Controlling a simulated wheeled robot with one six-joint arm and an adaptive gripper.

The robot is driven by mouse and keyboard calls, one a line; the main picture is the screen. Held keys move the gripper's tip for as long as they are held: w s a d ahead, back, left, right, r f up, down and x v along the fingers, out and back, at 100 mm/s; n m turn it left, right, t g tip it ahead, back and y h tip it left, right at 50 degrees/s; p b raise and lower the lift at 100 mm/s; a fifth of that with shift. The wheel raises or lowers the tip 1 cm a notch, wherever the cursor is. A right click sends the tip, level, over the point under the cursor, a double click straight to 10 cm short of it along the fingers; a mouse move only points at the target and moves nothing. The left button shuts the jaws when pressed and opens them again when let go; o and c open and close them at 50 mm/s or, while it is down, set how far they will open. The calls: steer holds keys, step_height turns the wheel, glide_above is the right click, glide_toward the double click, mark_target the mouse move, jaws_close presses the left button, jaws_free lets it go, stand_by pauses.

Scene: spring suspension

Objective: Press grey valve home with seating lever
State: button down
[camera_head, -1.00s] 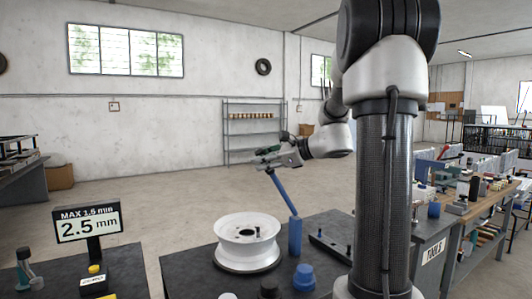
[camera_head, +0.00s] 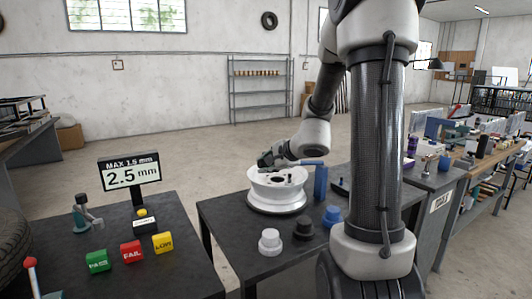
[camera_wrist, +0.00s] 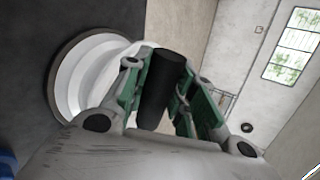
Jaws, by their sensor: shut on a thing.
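The seating lever is a blue bar (camera_head: 313,162) joined to a blue post (camera_head: 321,184) at the right of the white wheel rim (camera_head: 277,192). The bar lies nearly level over the rim. My gripper (camera_head: 266,160) is shut on the lever's end, above the rim's far left side. In the wrist view its green-padded fingers (camera_wrist: 158,92) are closed around the lever's black grip (camera_wrist: 163,84), with the rim (camera_wrist: 82,82) behind at the left. I cannot make out the grey valve clearly; the lever and my gripper are above the rim, and its seating cannot be told.
White (camera_head: 270,243), black (camera_head: 303,229) and blue (camera_head: 332,216) knobbed pieces stand in front of the rim on the dark table (camera_head: 225,219). A sign (camera_head: 131,173) reads 2.5 mm, max 1.5 mm. Green, red and yellow blocks (camera_head: 131,252) sit on the left table.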

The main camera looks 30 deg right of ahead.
steer(key=shift+a+f+n+h, duration=0.15)
steer(key=shift+f+n+h, duration=0.15)
steer(key=shift+f, duration=0.85)
steer(key=c, duration=1.2)
jaws_free()
steer(key=shift+o, duration=0.2)
steer(key=shift+r, duration=0.1)
steer(key=v, duration=1.2)
steer(key=shift+a, duration=0.15)
